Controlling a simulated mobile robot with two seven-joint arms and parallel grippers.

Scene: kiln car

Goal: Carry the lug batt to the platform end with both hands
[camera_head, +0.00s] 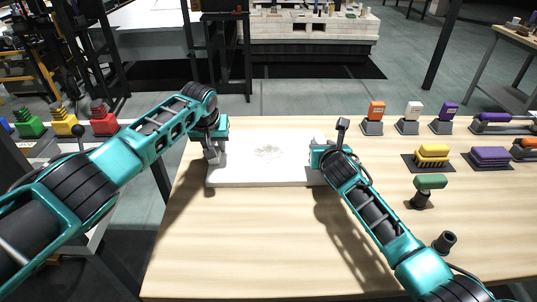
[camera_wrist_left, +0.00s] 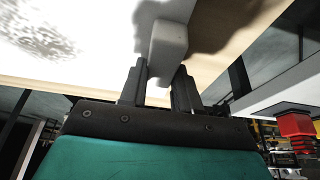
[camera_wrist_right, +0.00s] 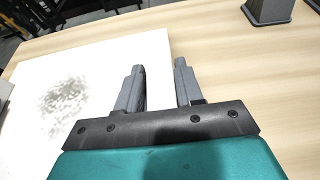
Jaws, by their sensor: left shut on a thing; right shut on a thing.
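The lug batt (camera_head: 262,150) is a flat white slab with a grey speckled patch, lying low over the far left part of the wooden table. My left gripper (camera_head: 212,155) is at its left edge, shut on a pale lug; this lug (camera_wrist_left: 168,45) shows between the fingers in the left wrist view. My right gripper (camera_head: 320,163) is shut at the batt's right edge. In the right wrist view the fingers (camera_wrist_right: 160,75) straddle the slab's edge, and the right lug is not distinct. I cannot tell whether the batt touches the table.
The wooden table (camera_head: 250,245) is bare in front of the batt. To the right stand brushes, including a yellow one (camera_head: 432,152) and a green one (camera_head: 430,183), and orange, white and purple blocks on stands. A white-brick structure (camera_head: 310,25) stands behind, across a floor gap.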

